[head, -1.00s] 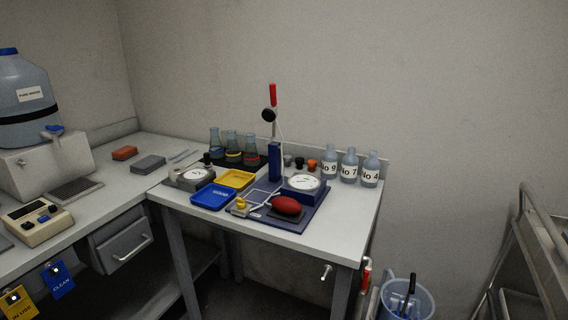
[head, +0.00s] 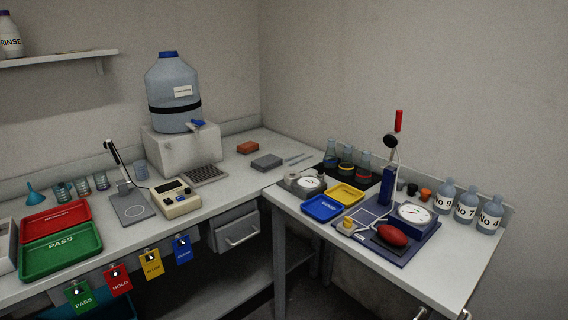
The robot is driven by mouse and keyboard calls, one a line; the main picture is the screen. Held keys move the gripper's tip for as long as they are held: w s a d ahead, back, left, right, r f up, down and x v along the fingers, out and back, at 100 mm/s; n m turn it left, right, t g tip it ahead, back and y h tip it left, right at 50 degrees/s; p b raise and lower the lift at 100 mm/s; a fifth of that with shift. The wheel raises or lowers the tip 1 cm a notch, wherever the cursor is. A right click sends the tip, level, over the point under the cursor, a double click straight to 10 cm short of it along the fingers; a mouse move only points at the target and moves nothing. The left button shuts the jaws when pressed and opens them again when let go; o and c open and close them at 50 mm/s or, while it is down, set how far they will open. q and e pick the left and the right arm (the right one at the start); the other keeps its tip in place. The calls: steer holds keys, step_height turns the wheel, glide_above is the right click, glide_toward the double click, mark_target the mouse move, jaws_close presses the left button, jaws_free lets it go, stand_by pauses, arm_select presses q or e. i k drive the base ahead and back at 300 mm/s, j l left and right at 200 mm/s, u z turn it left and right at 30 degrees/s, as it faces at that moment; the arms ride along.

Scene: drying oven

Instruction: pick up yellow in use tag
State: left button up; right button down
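The yellow in use tag (head: 152,263) hangs at the front edge of the left bench (head: 215,203). It hangs between the red HOLD tag (head: 118,281) and the blue CLEAN tag (head: 182,249). A green PASS tag (head: 79,296) hangs farthest left in the row. The lettering on the yellow tag is small in this view.
The bench holds a red tray (head: 56,221), a green tray (head: 62,251), a beige meter (head: 176,199) and a large water jug (head: 173,92). A drawer (head: 236,231) sits right of the tags. The space in front of the tags looks clear.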

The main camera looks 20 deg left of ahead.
mark_target(153, 268)
steer(key=j+u, duration=0.1)
steer(key=u, duration=0.85)
steer(key=i+j+u, duration=0.1)
steer(key=u, duration=0.35)
steer(key=i+l, duration=0.2)
steer(key=i+l+u, duration=0.2)
steer(key=l+u, duration=0.2)
steer(key=i+l+u, duration=0.15)
steer(key=l+u, duration=0.25)
steer(key=j, duration=0.1)
